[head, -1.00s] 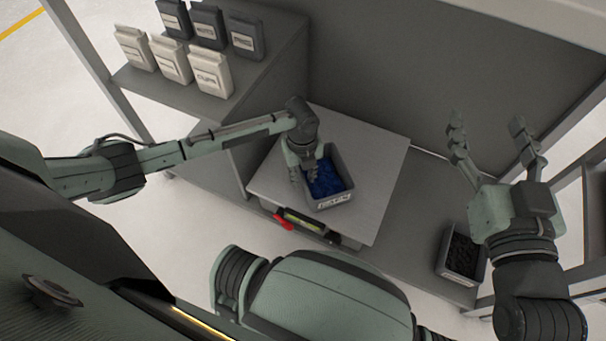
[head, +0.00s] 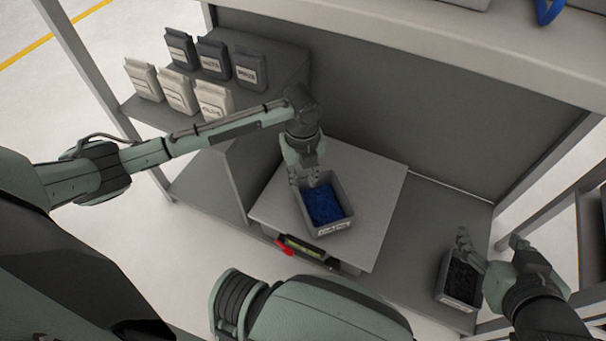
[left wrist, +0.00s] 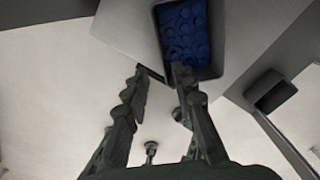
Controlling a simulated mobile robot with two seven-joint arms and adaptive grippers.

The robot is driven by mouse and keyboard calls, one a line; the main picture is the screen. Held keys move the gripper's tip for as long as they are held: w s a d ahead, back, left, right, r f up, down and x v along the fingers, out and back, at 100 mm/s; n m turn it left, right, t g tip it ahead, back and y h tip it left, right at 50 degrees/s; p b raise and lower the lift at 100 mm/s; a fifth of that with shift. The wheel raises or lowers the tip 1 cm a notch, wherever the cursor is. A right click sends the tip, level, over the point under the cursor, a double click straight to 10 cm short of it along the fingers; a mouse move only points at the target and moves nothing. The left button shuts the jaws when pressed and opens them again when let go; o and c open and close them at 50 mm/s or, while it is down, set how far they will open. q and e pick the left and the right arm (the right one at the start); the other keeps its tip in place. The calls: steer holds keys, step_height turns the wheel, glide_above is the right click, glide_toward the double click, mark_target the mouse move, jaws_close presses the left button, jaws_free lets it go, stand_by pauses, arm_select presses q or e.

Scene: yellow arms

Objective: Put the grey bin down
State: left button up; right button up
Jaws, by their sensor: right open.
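A grey bin (head: 336,229) full of blue pieces stands upright on the light grey raised top (head: 374,206). In the left wrist view the bin (left wrist: 214,71) is at the top centre. My left gripper (head: 304,182) is at the bin's back left edge. In the left wrist view its fingers (left wrist: 161,72) are spread apart, one outside the bin wall and one overlapping its near corner; contact is unclear. A second grey bin (head: 456,300) with dark contents stands on the lower surface at right. My right gripper (head: 490,242) is open just above and beside it.
Several white and dark labelled containers (head: 178,91) stand on the shelf at upper left. A red-handled tool with a yellow-green part (head: 303,247) lies under the front edge of the raised top. Uprights and a high ledge (head: 420,48) frame the back and right.

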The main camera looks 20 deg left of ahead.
arm_select(q)
steer(key=s+d+r+n+t+h, duration=0.2)
steer(key=d+n, duration=0.4)
steer(key=s+d+r+n+t+h, duration=0.2)
steer(key=d+r+n+t, duration=0.1)
steer(key=d+n, duration=0.2)
steer(key=s+a+r+n+t+y, duration=0.3)
steer(key=a+r+n+t, duration=0.2)
steer(key=a+r+n, duration=0.4)
steer(key=a+n, duration=0.1)
steer(key=n, duration=0.3)
steer(key=shift+s+a+n, duration=0.3)
steer(key=shift+s+a, duration=0.05)
